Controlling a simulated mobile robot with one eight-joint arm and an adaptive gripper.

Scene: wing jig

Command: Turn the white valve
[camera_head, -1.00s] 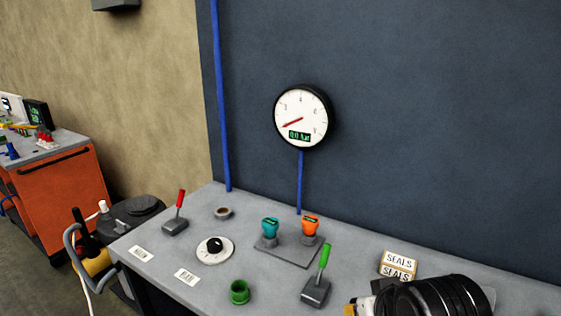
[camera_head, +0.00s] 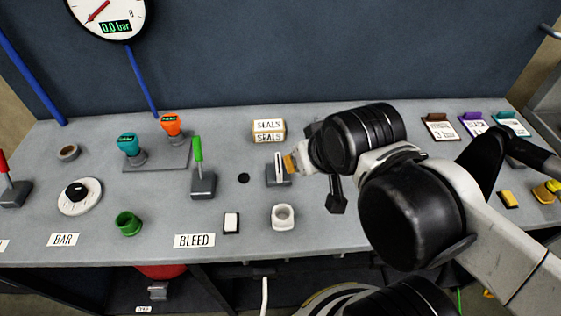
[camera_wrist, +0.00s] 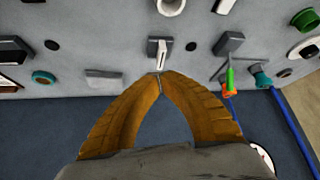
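The white valve is a white lever (camera_head: 280,166) standing upright on a small grey block (camera_head: 278,182), near the middle of the bench. In the wrist view the white lever (camera_wrist: 163,55) is at upper centre, its free end close to my fingertips. My gripper (camera_head: 290,163) is just right of the lever in the head view. In the wrist view the two orange-brown fingers of my gripper (camera_wrist: 159,76) meet at their tips. They look shut with nothing between them. Whether they touch the lever I cannot tell.
A green lever (camera_head: 198,150) stands to the left. A white ring-shaped cup (camera_head: 283,217) and a white switch (camera_head: 231,223) are nearer the front edge. A SEALS box (camera_head: 268,131) is behind. The gauge (camera_head: 113,14) on the wall reads 0.0 bar.

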